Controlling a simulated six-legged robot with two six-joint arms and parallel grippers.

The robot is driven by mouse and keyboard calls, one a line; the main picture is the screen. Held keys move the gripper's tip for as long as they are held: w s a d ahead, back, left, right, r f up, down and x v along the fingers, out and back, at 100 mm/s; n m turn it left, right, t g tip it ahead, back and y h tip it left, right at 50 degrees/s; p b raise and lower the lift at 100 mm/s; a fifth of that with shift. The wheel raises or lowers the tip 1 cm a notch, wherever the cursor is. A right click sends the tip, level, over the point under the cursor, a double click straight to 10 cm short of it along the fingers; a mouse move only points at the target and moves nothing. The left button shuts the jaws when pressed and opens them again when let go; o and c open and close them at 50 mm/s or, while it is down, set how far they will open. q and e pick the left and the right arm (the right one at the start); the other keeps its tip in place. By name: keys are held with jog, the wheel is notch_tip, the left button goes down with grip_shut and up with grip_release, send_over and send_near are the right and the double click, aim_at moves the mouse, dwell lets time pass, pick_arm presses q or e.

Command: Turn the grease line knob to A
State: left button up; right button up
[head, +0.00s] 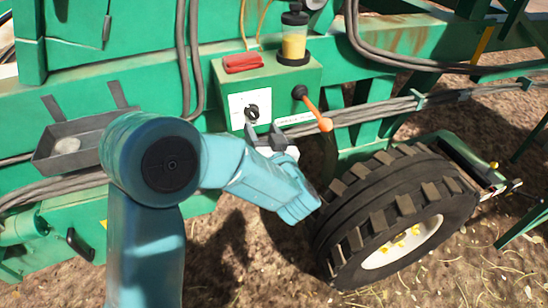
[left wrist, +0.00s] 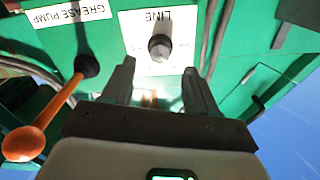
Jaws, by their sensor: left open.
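The dark line knob (head: 252,112) sits on a white plate (head: 237,101) on the front of the green box (head: 281,90). In the left wrist view the knob (left wrist: 160,47) stands out from a plate marked LINE, which appears upside down. My left gripper (head: 265,133) is just below the knob in the head view. In the left wrist view my left gripper (left wrist: 159,66) has its fingers apart, with nothing between them. The knob is beyond the gap between the fingertips, roughly centred, and appears untouched. The A mark cannot be read. My right gripper is not in view.
An orange-handled grease pump lever (head: 320,115) juts out right of the knob, close to my left gripper. A yellow-filled reservoir (head: 294,42) and a red object (head: 243,62) are on the box. A large tyre (head: 390,215) stands at lower right, and a metal tray (head: 70,147) at left.

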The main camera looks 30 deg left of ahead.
pick_arm(q)
jog(key=b+v, duration=0.1)
jog(key=v, duration=0.9)
